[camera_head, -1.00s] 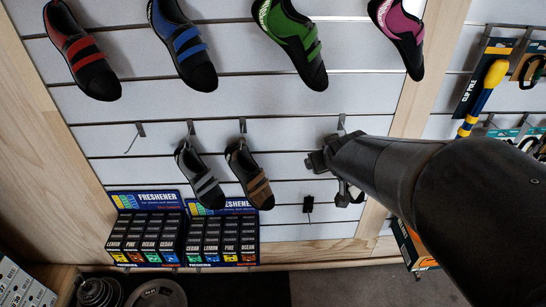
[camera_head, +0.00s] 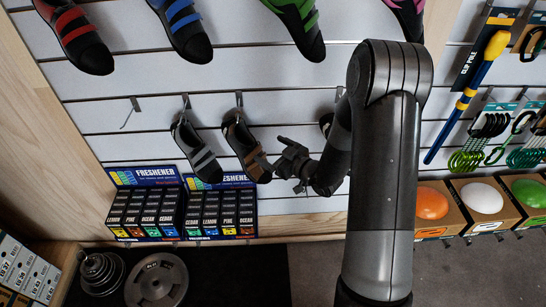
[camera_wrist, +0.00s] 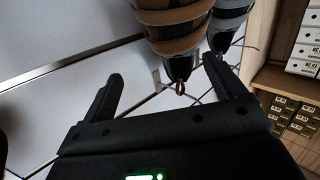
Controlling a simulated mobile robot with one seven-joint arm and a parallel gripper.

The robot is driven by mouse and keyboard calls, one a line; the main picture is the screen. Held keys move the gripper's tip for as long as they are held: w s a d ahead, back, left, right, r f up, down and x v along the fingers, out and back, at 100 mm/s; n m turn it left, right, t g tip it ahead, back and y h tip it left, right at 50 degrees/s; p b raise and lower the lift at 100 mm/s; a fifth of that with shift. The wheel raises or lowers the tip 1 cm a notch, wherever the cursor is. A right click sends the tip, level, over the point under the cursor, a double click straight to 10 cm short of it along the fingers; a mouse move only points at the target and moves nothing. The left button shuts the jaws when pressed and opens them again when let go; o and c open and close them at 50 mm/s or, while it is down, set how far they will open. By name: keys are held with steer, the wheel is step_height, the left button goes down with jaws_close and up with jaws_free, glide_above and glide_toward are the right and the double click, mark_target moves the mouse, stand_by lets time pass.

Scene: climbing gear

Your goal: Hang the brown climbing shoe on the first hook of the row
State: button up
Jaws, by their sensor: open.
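The brown climbing shoe (camera_head: 239,138), black with brown straps, hangs from the third hook of the lower row. In the wrist view the brown shoe (camera_wrist: 174,40) shows at the top, its loop end pointing down between the finger lines. My gripper (camera_head: 276,157) is open and empty, just right of the shoe's lower part. In the wrist view my gripper (camera_wrist: 165,84) has its fingers spread, with the right finger near the shoe. Whether it touches cannot be told. The first hook (camera_head: 135,105), at the left end of the row, is empty.
A grey-strapped shoe (camera_head: 195,150) hangs on the second hook, close left of the brown one. Another shoe (camera_head: 326,122) is mostly hidden behind my arm. Freshener boxes (camera_head: 146,205) stand below. Coloured shoes (camera_head: 75,38) hang above. The wall around the first hook is clear.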

mark_target(245, 143)
steer(key=w+a, duration=0.2)
steer(key=a, duration=0.1)
steer(key=w+a+f+y, duration=0.1)
steer(key=w+a, duration=0.1)
steer(key=a, duration=0.1)
steer(key=w+a+y, duration=0.1)
steer(key=w+a, duration=0.1)
steer(key=a, duration=0.1)
steer(key=shift+f, duration=0.4)
steer(key=shift+s+r, duration=0.1)
steer(key=c, duration=1.2)
